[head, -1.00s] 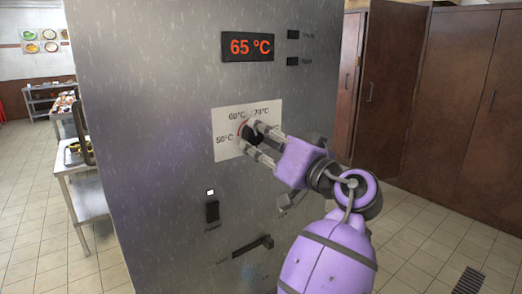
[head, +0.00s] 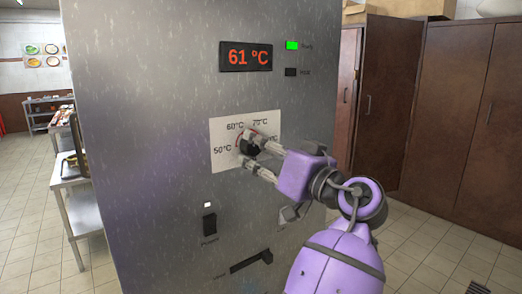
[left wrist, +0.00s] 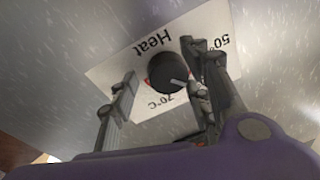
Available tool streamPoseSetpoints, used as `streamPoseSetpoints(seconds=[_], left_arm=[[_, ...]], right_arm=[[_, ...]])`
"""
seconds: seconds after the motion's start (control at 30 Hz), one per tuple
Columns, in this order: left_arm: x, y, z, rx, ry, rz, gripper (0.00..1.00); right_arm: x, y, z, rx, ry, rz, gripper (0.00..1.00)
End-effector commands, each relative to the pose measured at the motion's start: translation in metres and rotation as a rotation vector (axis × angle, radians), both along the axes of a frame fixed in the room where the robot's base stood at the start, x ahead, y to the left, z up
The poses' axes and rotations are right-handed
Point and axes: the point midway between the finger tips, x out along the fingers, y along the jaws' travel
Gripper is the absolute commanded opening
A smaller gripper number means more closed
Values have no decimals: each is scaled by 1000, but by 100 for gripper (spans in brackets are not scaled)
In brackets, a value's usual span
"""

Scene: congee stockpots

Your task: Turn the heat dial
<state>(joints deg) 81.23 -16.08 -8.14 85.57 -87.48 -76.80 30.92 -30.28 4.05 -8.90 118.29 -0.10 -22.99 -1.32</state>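The black heat dial (head: 249,148) sits on a white scale plate (head: 219,133) marked from 50°C upward, on a tall steel panel. My left gripper (head: 247,147) reaches in from the right with its fingers apart, one above and one below the dial. In the left wrist view the dial (left wrist: 168,72) shows between the open fingertips, with a gap on the left finger's side; the right finger is close to it, and contact cannot be told. The red display (head: 246,57) reads 61 °C. A green light (head: 292,45) marked Ready is lit. My right gripper is not in view.
Below the dial are a power switch (head: 209,225) with a lit white indicator and a dark lever (head: 252,262). A second, unlit indicator (head: 291,72) is under the green one. Steel tables (head: 78,205) stand at left, brown cabinets (head: 445,110) at right.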

Motion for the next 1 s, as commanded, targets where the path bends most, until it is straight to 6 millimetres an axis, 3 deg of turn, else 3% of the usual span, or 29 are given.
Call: streamPoseSetpoints(seconds=[0.37, 0.8, 1.0], left_arm=[[-5, -3, 2, 1, -5, 2, 47], [-69, -58, -9, 0, -1, -1, 47], [-88, -73, -11, 2, -4, 1, 47]], right_arm=[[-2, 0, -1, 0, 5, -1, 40], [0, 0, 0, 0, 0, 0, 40], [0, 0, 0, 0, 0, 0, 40]])
